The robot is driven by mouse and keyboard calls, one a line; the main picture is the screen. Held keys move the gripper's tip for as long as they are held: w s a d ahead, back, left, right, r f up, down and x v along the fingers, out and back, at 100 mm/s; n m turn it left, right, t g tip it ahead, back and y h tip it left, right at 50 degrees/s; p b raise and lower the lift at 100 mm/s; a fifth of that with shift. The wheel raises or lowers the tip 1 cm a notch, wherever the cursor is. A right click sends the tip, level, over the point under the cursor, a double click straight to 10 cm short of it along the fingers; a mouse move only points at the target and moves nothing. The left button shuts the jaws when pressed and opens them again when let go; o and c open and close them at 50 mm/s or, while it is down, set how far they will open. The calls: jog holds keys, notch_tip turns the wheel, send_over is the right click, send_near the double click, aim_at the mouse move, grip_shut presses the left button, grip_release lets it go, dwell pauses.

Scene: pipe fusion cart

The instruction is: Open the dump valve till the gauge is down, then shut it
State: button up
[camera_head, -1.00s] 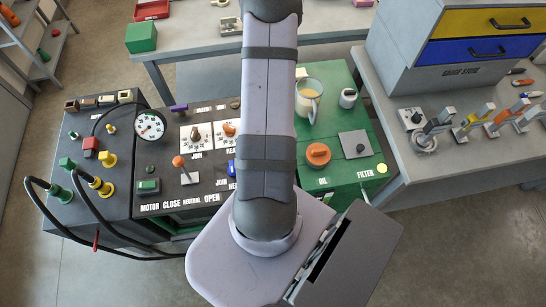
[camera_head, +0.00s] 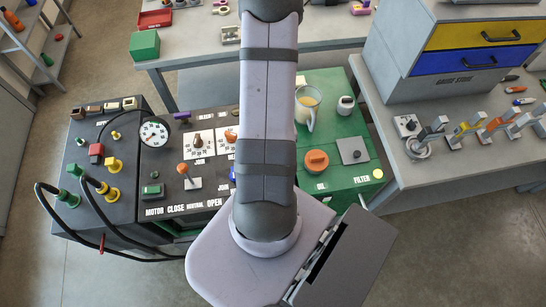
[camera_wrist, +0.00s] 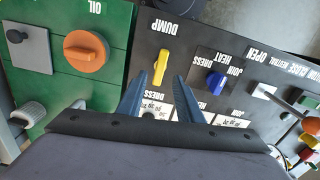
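The dump valve's yellow handle (camera_wrist: 161,69) shows in the wrist view beside the DUMP label on the black panel. My gripper (camera_wrist: 160,77) is open, with its two blue fingers apart on either side of the handle's near end. I cannot tell how far above the panel the fingertips are, and no grip shows. In the head view my arm hides the dump valve and the gripper. The round white gauge (camera_head: 153,132) stands at the left of the black panel (camera_head: 214,204). Its needle is too small to read surely.
A blue knob (camera_wrist: 215,82) sits right of the yellow handle in the wrist view. An orange cap (camera_wrist: 86,51) is on the green box to the left. In the head view, a jug (camera_head: 307,106) stands on the green box and black hoses (camera_head: 60,215) loop at the left.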

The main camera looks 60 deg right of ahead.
jog(key=shift+r, duration=0.7)
jog(key=shift+f, duration=0.15)
